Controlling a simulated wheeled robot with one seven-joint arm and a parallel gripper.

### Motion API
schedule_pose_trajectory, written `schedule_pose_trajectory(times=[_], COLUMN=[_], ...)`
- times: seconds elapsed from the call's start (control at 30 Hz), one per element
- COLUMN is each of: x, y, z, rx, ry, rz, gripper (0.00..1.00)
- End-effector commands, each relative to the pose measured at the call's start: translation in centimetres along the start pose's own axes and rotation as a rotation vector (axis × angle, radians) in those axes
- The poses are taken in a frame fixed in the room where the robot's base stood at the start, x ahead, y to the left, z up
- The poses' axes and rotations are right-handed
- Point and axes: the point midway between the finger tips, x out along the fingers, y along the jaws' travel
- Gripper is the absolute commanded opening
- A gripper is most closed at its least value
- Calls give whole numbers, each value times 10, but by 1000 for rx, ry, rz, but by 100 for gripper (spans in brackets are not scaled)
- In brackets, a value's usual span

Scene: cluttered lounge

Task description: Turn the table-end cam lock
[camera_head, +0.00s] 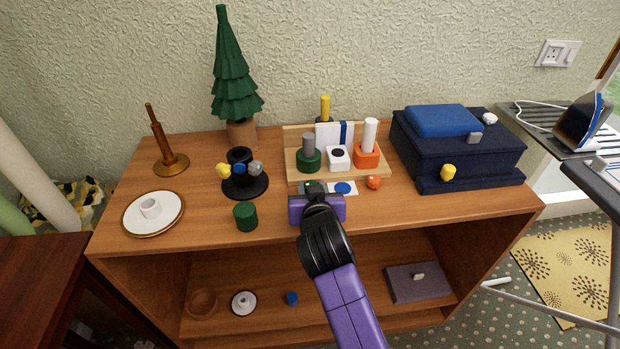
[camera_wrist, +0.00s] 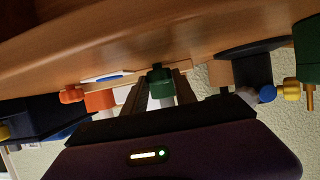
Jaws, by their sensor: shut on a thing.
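My gripper (camera_head: 312,192) is low over the front middle of the wooden cabinet top (camera_head: 400,215). Its fingers are shut on a small dark green piece (camera_wrist: 157,70), which shows between the fingertips in the wrist view. In the head view my gripper hides most of this piece. It sits just in front of the wooden rack (camera_head: 378,172). No part is clearly marked as the cam lock; the gripped green piece may be it, but its shape and turn angle cannot be told.
The rack holds a green base with a grey post (camera_head: 308,156), a white block (camera_head: 338,157) and an orange block (camera_head: 367,158). A black stand (camera_head: 245,187) and green cylinder (camera_head: 246,216) stand left.

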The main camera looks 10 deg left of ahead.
Motion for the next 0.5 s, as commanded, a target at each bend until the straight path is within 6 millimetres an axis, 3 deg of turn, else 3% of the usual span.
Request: schedule_pose_trajectory(times=[0.5], x=[4], y=[12], z=[2], rx=[-142], ry=[1], rz=[-342], gripper=[0])
